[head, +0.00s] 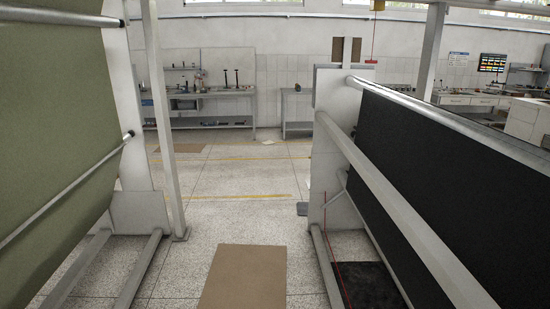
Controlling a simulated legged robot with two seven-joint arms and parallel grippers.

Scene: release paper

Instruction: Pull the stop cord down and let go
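A thin red cord (374,35) hangs in the upper right part of the head view. Neither of my grippers is in view.
An olive-green sheet (50,110) on a white frame stands at left, a black sheet (460,180) on rollers at right. A floor aisle with a brown mat (243,277) runs between them. A workbench (205,95) stands behind. A thin red line (339,272) shows low right.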

